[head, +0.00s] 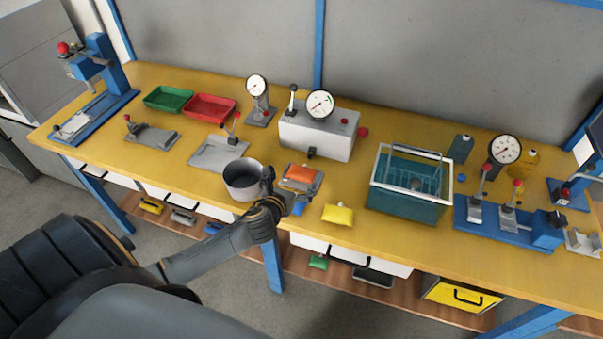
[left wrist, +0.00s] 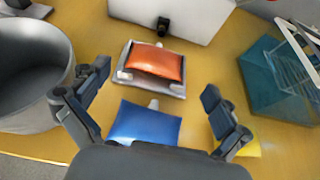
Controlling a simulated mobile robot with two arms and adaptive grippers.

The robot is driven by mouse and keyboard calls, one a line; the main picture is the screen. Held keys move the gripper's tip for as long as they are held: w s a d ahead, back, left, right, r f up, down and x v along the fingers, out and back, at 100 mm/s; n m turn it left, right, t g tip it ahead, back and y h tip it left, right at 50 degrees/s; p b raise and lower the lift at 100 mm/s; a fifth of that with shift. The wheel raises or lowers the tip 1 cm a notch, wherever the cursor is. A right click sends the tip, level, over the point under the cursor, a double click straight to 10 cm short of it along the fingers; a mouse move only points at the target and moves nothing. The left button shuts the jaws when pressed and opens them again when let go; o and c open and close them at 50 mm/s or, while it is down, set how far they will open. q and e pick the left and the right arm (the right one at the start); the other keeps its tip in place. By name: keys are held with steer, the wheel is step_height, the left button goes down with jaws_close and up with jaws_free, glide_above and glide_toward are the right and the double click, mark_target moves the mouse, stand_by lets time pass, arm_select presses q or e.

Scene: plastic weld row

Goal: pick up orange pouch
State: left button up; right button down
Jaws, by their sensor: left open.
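The orange pouch (head: 301,175) lies on a small grey tray-like fixture (head: 285,184) near the front middle of the yellow bench. In the left wrist view the orange pouch (left wrist: 155,62) lies ahead of the fingers, on the grey fixture (left wrist: 122,74). My left gripper (head: 284,196) is at the bench's front edge, just short of the orange pouch. In the left wrist view my left gripper (left wrist: 155,100) has its fingers spread wide, with nothing held. A blue pouch (left wrist: 145,124) lies between the fingers and nearer than the orange one. My right gripper does not show.
A yellow pouch (head: 338,214) lies to the right. A white gauge box (head: 318,135) stands behind the orange pouch, and a teal tank (head: 408,205) stands further right.

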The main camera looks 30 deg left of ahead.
mark_target(301, 171)
arm_select(q)
steer(key=shift+x, duration=3.45)
steer(key=shift+s, duration=0.1)
steer(key=c, duration=0.8)
